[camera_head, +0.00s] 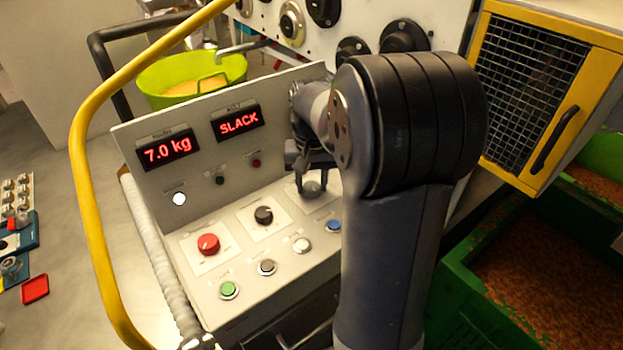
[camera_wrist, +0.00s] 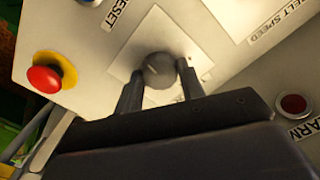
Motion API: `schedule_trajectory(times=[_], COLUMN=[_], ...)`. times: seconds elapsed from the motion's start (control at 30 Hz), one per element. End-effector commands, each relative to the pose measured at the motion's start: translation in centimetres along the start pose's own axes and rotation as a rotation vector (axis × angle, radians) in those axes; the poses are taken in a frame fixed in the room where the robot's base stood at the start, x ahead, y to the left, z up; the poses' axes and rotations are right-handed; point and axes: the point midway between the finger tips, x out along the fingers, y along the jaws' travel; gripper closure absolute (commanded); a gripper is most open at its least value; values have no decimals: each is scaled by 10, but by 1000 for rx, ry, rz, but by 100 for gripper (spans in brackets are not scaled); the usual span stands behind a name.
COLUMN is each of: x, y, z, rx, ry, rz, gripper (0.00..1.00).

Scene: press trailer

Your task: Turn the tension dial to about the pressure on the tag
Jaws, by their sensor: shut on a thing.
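A round dark grey dial (camera_wrist: 158,70) with a pale pointer line sits on a white square plate in the wrist view. My gripper (camera_wrist: 157,80) is shut on it, one finger on each side. In the head view my gripper (camera_head: 310,166) reaches down onto the dial (camera_head: 311,188), which it partly covers. The dial's own label and scale are not readable. A left display (camera_head: 168,149) reads 7.0 kg. A right display (camera_head: 238,122) reads SLACK. I cannot make out a tag with a pressure on it.
A red knob (camera_head: 208,244) and a black knob (camera_head: 264,215) sit left of the dial. Several push buttons line the console's front, including a green one (camera_head: 229,290). The wrist view shows a red mushroom button (camera_wrist: 45,76). A yellow rail (camera_head: 82,190) curves along the left.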

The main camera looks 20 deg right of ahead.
Motion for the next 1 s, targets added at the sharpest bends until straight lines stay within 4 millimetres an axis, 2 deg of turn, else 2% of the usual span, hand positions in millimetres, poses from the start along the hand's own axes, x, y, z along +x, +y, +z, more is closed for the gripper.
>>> schedule_trajectory(times=[0.4, 1.0], x=[-1, 0], y=[0, 0], z=[0, 0], rx=[282, 370], ry=[1, 1], rz=[0, -1], gripper=[85, 85])
